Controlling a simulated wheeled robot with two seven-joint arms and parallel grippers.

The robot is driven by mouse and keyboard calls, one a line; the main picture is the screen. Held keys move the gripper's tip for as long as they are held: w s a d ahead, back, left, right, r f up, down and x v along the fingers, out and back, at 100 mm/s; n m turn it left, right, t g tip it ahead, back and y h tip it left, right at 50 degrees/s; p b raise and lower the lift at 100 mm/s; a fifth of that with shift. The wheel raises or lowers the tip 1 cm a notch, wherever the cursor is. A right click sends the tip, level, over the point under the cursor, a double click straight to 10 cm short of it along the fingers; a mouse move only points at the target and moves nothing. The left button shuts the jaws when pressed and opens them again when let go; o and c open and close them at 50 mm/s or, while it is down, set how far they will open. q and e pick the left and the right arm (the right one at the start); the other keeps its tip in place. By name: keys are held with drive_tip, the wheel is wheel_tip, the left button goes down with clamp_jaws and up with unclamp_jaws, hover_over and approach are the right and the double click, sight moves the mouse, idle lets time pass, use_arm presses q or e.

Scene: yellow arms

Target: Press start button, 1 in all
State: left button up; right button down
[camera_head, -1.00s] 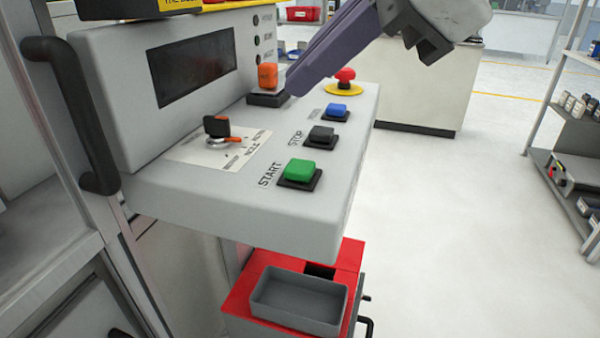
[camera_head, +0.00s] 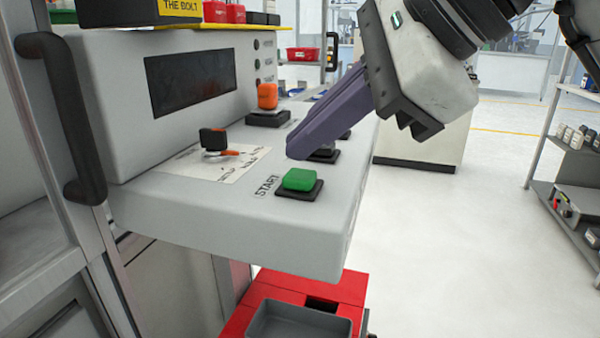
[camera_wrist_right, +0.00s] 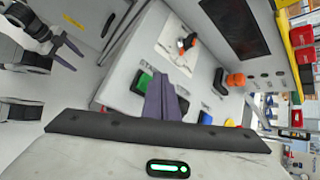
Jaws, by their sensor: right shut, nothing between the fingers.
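The green start button (camera_head: 299,180) sits on its black base on the sloped grey panel, beside the word START. It also shows in the right wrist view (camera_wrist_right: 143,81), just left of the fingers. My right gripper (camera_head: 297,150) is shut and empty, its purple fingertips just above and behind the green button, apart from it. In the right wrist view, the shut fingers (camera_wrist_right: 164,88) point towards the panel. The fingers partly hide the black stop button (camera_head: 325,155) and cover most of the blue one in the head view. My left gripper (camera_wrist_right: 67,42) shows at the upper left of the right wrist view, its fingers apart.
An orange button (camera_head: 267,97) and a rotary knob (camera_head: 214,141) stand up from the panel (camera_head: 230,217). A black handle (camera_head: 68,120) is at the left. A red cart with a grey tray (camera_head: 298,328) stands below.

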use_arm(q)
drive_tip(key=shift+s+f, duration=0.15)
drive_tip(key=shift+f, duration=0.15)
idle(0.4)
drive_tip(key=shift+r, duration=0.15)
idle(0.7)
use_arm(e)
drive_tip(key=shift+f, duration=0.1)
use_arm(q)
drive_tip(key=shift+f+b, duration=0.4)
drive_tip(key=shift+f, duration=0.05)
use_arm(e)
drive_tip(key=shift+f, duration=0.35)
use_arm(q)
drive_tip(key=shift+f+b, duration=0.3)
drive_tip(key=shift+b, duration=0.05)
use_arm(e)
drive_tip(key=shift+f, duration=0.45)
use_arm(q)
drive_tip(key=shift+r, duration=0.1)
use_arm(e)
drive_tip(key=shift+r, duration=0.1)
drive_tip(key=shift+r+p, duration=0.75)
drive_tip(key=shift+r, duration=0.05)
use_arm(q)
drive_tip(key=shift+r, duration=0.6)
